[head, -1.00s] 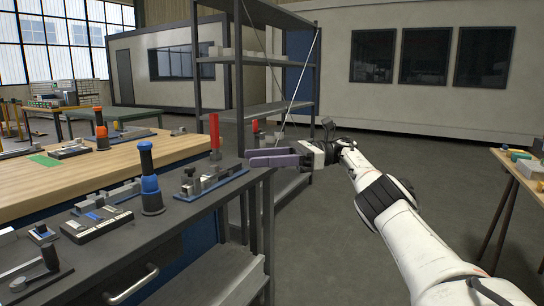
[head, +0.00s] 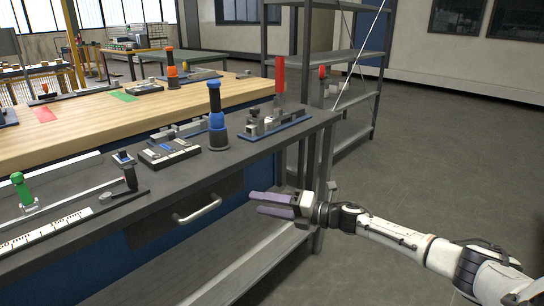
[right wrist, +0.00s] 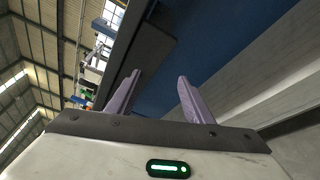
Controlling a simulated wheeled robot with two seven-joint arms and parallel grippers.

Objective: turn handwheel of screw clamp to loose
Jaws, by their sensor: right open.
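No handwheel can be made out clearly, and I cannot tell which fixture on the dark bench is the screw clamp. A fixture with a tall red handle (head: 279,75) stands on a blue base plate (head: 275,128) near the bench's right end. A black-and-blue upright tool (head: 217,117) stands left of it. My right gripper (head: 256,203) is open and empty, in front of the bench and below its top, pointing left. In the right wrist view its two purple fingers (right wrist: 159,80) are apart with nothing between them. My left gripper is not in view.
A drawer handle (head: 197,208) sticks out left of my gripper. A metal shelf (head: 330,65) stands behind the bench. The floor at right (head: 450,145) is clear.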

